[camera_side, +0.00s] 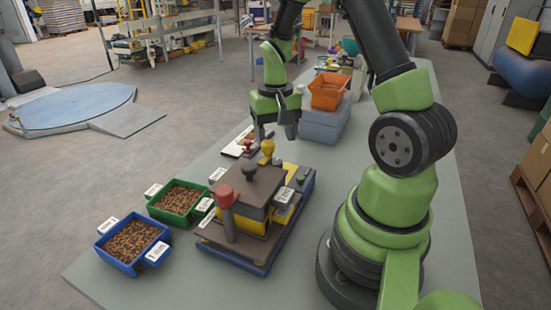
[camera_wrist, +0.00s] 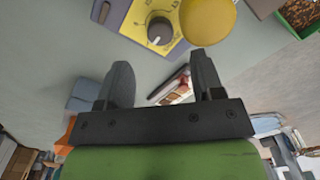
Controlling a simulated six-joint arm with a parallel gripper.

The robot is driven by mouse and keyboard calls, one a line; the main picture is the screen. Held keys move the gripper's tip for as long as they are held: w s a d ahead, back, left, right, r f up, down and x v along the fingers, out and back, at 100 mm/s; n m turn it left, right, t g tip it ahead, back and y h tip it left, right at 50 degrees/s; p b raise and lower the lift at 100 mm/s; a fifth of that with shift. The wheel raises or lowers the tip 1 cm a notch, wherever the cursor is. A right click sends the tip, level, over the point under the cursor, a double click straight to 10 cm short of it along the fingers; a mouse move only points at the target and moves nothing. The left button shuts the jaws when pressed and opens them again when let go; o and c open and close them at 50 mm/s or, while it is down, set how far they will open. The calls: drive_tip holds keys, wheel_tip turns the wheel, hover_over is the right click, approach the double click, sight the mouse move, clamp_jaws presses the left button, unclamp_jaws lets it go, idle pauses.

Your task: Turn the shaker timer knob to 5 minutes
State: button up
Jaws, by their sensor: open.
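The timer knob (camera_wrist: 160,31), grey with a light pointer mark, sits on a yellow dial panel (camera_wrist: 136,28) with printed marks at the top of the wrist view. The marks are too small to read, so I cannot tell the setting. In the side view the shaker (camera_side: 250,205) has a brown top, yellow sides and a dark blue base; I cannot pick out the timer knob there for certain. My gripper (camera_side: 277,136) is above the far end of the shaker. Its fingers (camera_wrist: 163,78) are open and empty, apart from the knob.
A yellow round-topped handle (camera_side: 267,147) stands close to the dial; its top fills part of the wrist view (camera_wrist: 208,20). A red-topped post (camera_side: 225,197) is at the near corner. Green (camera_side: 155,211) and blue (camera_side: 104,250) pellet bins lie left; an orange bin (camera_side: 328,92) stands behind.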

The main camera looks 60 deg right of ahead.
sight(275, 161)
wheel_tip(275, 161, down, 7)
drive_tip(key=shift+r, duration=0.2)
drive_tip(key=c, duration=0.9)
